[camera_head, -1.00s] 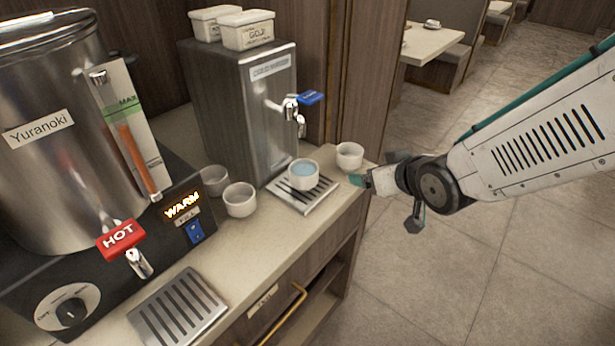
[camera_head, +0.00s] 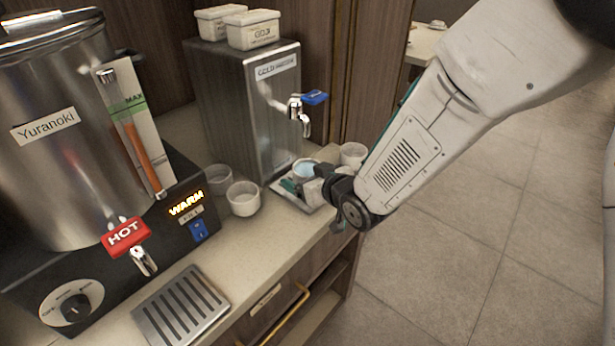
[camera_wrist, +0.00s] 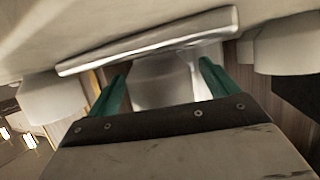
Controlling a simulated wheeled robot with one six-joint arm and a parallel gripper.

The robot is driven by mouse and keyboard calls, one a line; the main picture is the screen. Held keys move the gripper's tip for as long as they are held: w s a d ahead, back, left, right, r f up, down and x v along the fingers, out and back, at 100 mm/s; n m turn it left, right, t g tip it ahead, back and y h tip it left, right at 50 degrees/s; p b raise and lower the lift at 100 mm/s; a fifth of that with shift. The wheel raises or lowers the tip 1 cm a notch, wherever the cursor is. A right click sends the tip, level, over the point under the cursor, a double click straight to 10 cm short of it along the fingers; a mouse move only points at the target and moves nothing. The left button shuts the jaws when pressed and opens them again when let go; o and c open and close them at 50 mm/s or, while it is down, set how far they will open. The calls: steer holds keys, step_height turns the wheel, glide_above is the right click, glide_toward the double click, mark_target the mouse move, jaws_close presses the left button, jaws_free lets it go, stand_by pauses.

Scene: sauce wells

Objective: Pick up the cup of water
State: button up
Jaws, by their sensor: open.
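The white cup of water (camera_head: 306,166) stands on the drip tray under the cold dispenser's tap, with blue water showing at its top. My gripper (camera_head: 298,184) is at the near side of this cup, low over the tray, and partly hides it. In the wrist view my gripper (camera_wrist: 163,64) is open, with one green finger on each side of a white cup (camera_wrist: 162,88). I cannot tell whether the fingers touch it.
A white cup (camera_head: 353,152) stands right of the tray (camera_head: 310,207). Two more cups (camera_head: 243,199) (camera_head: 217,178) stand to the left. The cold dispenser (camera_head: 240,110) rises behind, its tap (camera_head: 300,112) above. The hot urn (camera_head: 60,140) is at left.

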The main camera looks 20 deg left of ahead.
steer(key=c, duration=1.2)
